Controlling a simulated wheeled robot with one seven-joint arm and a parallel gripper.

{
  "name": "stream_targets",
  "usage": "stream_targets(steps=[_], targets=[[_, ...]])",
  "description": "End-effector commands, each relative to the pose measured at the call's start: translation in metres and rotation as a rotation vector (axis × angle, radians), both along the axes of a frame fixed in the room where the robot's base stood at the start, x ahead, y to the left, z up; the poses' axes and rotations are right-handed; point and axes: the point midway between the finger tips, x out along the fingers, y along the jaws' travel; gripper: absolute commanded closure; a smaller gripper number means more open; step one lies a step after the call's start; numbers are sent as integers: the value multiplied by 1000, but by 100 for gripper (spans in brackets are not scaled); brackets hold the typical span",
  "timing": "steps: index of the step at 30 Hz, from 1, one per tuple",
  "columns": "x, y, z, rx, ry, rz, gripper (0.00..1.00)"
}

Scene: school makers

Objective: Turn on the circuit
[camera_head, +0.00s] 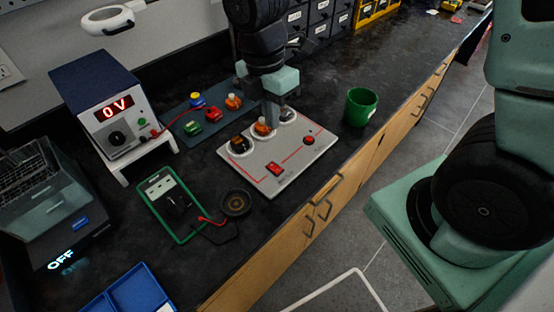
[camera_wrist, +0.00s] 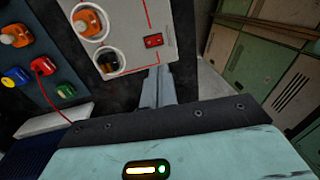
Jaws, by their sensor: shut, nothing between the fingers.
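The circuit board (camera_head: 262,178) is a light grey plate on the dark bench, with round sockets, red traces, a red rocker switch (camera_head: 274,168) and a small red round part (camera_head: 308,140). An orange-topped part (camera_head: 263,127) and a dark and orange part (camera_head: 241,146) sit in two sockets. The power supply (camera_head: 115,108) reads 0 V. My gripper (camera_head: 271,120) is shut and empty, pointing down over the back of the board. In the wrist view the closed fingers (camera_wrist: 156,82) appear beside the board's edge, below the red switch (camera_wrist: 153,41). Whether they touch anything is unclear.
A blue-grey mat (camera_head: 187,135) holds blue-yellow, green, red and orange parts. A green-framed meter (camera_head: 170,204) with leads and a round black piece (camera_head: 235,203) lie in front. A green cup (camera_head: 360,107) stands right.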

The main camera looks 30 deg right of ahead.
Motion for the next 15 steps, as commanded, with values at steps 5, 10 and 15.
stream_targets(steps=[5,10,15], targets=[[-4,-1,-30,-2,6,0,100],[-9,-3,-65,-3,6,1,100],[-13,-4,-98,-3,5,1,100]])
